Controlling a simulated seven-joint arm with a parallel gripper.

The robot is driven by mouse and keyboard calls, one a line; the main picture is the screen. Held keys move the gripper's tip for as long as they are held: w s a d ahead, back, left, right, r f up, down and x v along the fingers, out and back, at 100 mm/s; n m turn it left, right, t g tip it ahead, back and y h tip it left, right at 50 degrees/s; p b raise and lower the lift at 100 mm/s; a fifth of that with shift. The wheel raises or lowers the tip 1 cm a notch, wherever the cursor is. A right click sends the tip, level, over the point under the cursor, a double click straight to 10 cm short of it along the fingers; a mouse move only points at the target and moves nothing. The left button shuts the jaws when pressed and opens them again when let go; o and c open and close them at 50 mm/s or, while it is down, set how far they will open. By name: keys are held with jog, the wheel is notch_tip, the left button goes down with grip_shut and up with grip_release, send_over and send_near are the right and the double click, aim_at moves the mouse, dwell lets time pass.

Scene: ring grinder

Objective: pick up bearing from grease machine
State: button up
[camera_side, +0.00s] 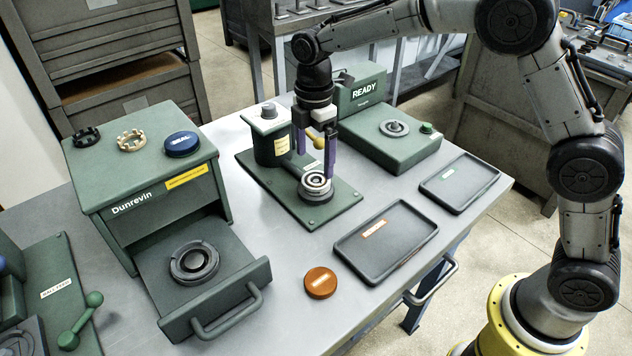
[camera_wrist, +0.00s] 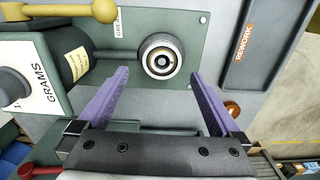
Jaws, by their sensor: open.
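The bearing (camera_side: 316,180), a pale metal ring with a dark middle, sits on a round dark holder on the base plate of the green grease machine (camera_side: 345,208). In the wrist view the bearing (camera_wrist: 161,57) lies face-on at the upper middle, with a bright outer ring and dark centre. My gripper (camera_side: 316,165) is just above the bearing, pointing down. Its purple fingers are open and empty. In the wrist view the open fingers (camera_wrist: 158,76) lie on either side, with the bearing a little beyond the tips. The lower holder is partly hidden.
The grease machine's column (camera_side: 270,138) and yellow lever (camera_wrist: 102,11) stand close on the left. A READY machine (camera_side: 400,150) is behind. A drawer unit (camera_side: 150,190) stands left with its drawer out. An orange puck (camera_side: 320,282) and dark REWORK tray (camera_side: 400,225) lie in front.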

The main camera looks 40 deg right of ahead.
aim_at(316, 180)
jog(key=shift+s+f, duration=0.15)
jog(key=shift+f, duration=2.6)
jog(key=shift+r, duration=0.1)
jog(key=c, duration=1.5)
jog(key=shift+c, duration=0.2)
jog(key=shift+r, duration=0.1)
